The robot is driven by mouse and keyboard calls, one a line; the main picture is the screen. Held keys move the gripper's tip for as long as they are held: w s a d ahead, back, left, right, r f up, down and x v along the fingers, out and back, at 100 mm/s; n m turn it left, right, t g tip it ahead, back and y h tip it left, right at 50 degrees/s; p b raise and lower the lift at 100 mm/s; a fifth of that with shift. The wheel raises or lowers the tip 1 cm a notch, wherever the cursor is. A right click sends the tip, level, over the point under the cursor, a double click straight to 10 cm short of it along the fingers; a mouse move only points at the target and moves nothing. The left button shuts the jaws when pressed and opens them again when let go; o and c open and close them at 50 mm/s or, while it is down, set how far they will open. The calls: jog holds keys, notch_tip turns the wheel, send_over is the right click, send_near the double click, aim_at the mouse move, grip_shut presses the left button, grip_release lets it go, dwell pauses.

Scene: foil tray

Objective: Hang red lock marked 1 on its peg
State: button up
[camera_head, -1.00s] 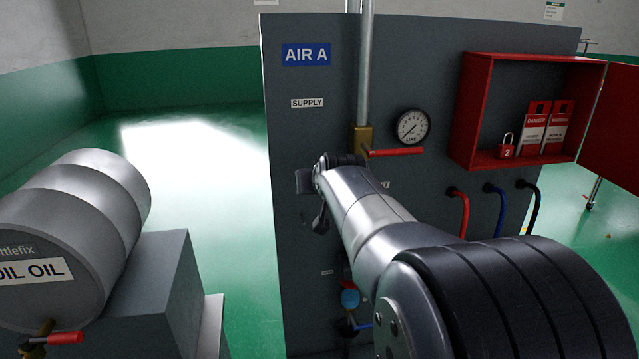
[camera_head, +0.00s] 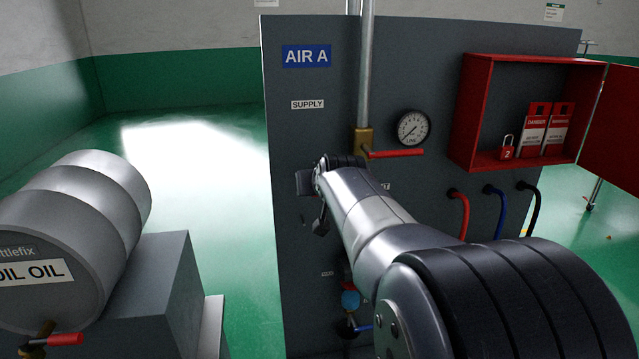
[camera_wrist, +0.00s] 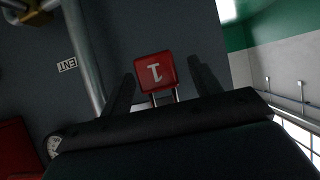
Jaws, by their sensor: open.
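The red lock marked 1 (camera_wrist: 156,72) shows in the wrist view between the two dark fingers of my gripper (camera_wrist: 163,69). Its number is upside down there, and its pale metal shackle points toward the gripper body. The fingers are open, with a clear gap on the right side of the lock. In the head view my gripper (camera_head: 320,222) is in front of the grey panel (camera_head: 305,150), below the SUPPLY label. I cannot make out this lock or its peg in the head view, and cannot tell what the shackle hangs on.
A brass valve with a red handle (camera_head: 396,153) and a gauge (camera_head: 412,127) are above right of the gripper. An open red cabinet (camera_head: 484,115) holds a red lock marked 2 (camera_head: 507,152) and danger tags. Hoses come out below it.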

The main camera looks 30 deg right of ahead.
jog(key=b+v, duration=0.2)
jog(key=v, duration=0.9)
jog(key=shift+w+f, duration=0.1)
jog(key=shift+w, duration=0.05)
jog(key=p+x, duration=0.2)
jog(key=x, duration=0.9)
jog(key=shift+s+r+p, duration=0.25)
jog(key=shift+r+p, duration=0.05)
jog(key=shift+s+a+r, duration=0.1)
jog(key=shift+s+a, duration=0.05)
jog(key=shift+s, duration=0.2)
jog(key=shift+w, duration=0.1)
